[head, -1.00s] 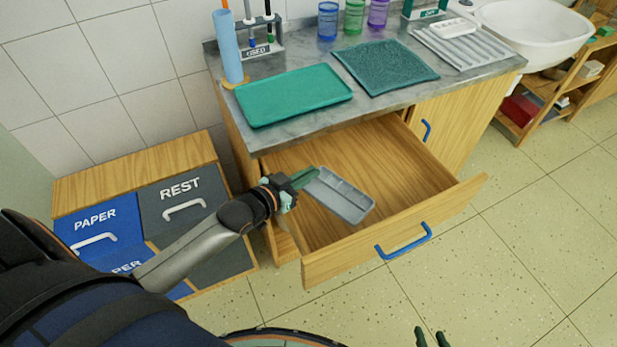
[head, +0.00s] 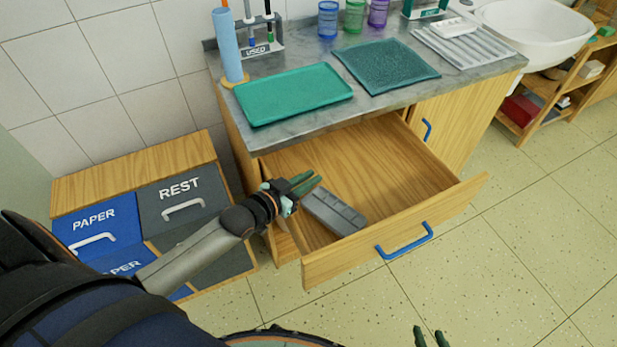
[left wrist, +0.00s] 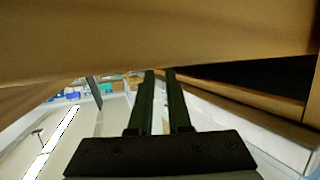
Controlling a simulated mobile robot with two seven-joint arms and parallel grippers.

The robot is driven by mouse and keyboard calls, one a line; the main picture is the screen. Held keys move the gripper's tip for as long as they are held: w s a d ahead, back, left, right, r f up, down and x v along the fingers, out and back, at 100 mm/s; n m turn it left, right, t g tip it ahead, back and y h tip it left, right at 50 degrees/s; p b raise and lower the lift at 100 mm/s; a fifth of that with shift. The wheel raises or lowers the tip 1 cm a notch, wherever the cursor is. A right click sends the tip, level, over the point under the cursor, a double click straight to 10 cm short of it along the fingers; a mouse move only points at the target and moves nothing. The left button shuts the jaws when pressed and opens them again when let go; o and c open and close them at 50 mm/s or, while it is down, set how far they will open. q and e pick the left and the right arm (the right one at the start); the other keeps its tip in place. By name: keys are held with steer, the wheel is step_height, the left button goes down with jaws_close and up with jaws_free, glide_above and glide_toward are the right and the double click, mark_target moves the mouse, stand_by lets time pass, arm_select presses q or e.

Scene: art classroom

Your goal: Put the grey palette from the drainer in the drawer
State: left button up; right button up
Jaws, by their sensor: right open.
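The grey palette (head: 336,213), a long tray with compartments, lies in the left part of the open wooden drawer (head: 395,165), seemingly on its floor. My left gripper (head: 312,183) is over the drawer's left side, just above and beside the palette's upper end. Its green fingers are slightly apart with nothing between them; the left wrist view also shows a gap between the fingers (left wrist: 160,75). The palette does not show in that view. My right gripper (head: 431,338) is open and empty at the bottom edge, away from the drawer. The ridged drainer (head: 490,57) is at the counter's back right.
The counter (head: 300,125) above the drawer holds a green tray (head: 295,94), a dark teal mat (head: 386,66), a blue roll (head: 227,45) and several cups. Labelled bins (head: 185,195) stand left of the drawer.

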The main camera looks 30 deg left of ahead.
arm_select(q)
steer(key=shift+o, duration=1.1)
steer(key=shift+r, duration=0.1)
steer(key=shift+r, duration=0.35)
steer(key=shift+s+r+p, duration=0.2)
steer(key=shift+r+p, duration=0.05)
steer(key=shift+p, duration=0.15)
steer(key=p+v, duration=0.1)
steer(key=v, duration=1)
steer(key=shift+s, duration=0.25)
